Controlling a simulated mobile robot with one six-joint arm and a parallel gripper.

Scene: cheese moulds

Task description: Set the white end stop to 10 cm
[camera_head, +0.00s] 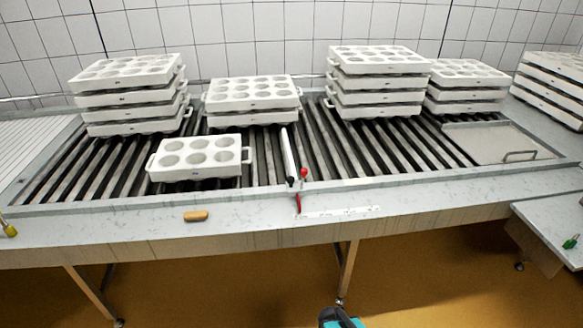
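The white end stop (288,153) is a thin white bar lying across the dark rollers near the middle of the conveyor. At its near end are a black knob (290,180) and a red ball-topped handle (303,173). A red pointer (298,203) hangs below them on the front ledge. A white scale strip (340,212) runs to the right along the ledge, with the pointer near its left end. The scale marks are too small to read. A teal and black part of my arm shows at the bottom edge; my gripper's fingers are not in view.
A single white mould tray (200,158) sits on the rollers left of the stop. Stacks of trays (252,95), (378,80) stand behind. A brown wooden-looking piece (196,216) lies on the front ledge (120,225). Rollers just right of the stop are clear.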

